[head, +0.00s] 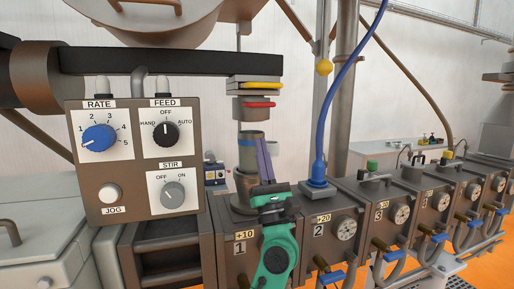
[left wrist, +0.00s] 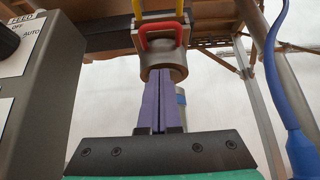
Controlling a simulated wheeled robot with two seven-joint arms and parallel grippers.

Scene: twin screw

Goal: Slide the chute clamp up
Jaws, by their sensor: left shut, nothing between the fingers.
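The chute end hangs under the black beam, with a yellow handle (head: 261,86) above a red handle (head: 258,104). In the left wrist view the red handle (left wrist: 160,33) sits just above a round grey collar (left wrist: 164,72). I cannot tell for sure which part is the clamp. My left gripper (head: 263,144) points up, its purple fingers shut and empty. My right gripper is in neither view.
A grey inlet tube (head: 250,155) with a blue band stands behind my left fingers, above barrel block 1 (head: 234,263). The control box (head: 137,155) is close on the left. A blue cable (head: 321,140) drops to block 2 on the right.

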